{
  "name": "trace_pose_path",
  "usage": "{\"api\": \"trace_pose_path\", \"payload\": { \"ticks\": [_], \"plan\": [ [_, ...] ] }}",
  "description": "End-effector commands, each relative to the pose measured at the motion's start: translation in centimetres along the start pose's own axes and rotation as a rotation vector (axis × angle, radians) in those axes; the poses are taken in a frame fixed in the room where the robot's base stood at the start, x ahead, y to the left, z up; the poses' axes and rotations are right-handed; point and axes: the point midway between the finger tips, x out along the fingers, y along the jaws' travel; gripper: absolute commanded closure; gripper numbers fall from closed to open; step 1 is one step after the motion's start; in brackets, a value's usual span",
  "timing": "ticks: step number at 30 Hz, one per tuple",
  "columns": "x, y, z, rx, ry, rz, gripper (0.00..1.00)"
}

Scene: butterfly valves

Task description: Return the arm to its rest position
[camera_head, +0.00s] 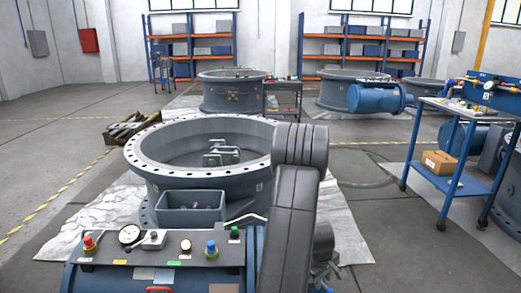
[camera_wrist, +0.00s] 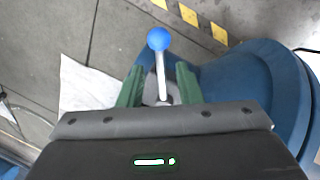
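My arm (camera_head: 293,205) rises in front of the valve in the head view and bends down at its top. My gripper (camera_wrist: 160,75) shows in the wrist view with two green fingers spread apart. A metal lever with a blue ball knob (camera_wrist: 158,40) stands between the fingers, with a visible gap on both sides. The gripper does not look closed on it. A large blue rounded body (camera_wrist: 245,85) lies behind and to the right of the fingers. In the head view the gripper is mostly hidden behind my arm.
A large grey flanged valve (camera_head: 150,165) stands on a pale sheet just ahead. A control panel (camera_head: 160,248) with buttons and a gauge is in front. A blue cart (camera_head: 440,180) stands at right. Open floor (camera_head: 400,240) lies between the valve and cart.

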Motion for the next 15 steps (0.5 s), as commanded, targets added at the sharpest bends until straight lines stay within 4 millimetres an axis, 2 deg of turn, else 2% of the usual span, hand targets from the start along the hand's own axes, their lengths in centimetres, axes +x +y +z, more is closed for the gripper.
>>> {"api": "trace_pose_path", "payload": {
  "ticks": [4,15],
  "plan": [
    [0.83,-0.01,0.01,0.0,0.0,0.0,0.68],
    [0.61,-0.03,0.0,0.005,-0.001,0.0,0.68]
  ]
}}
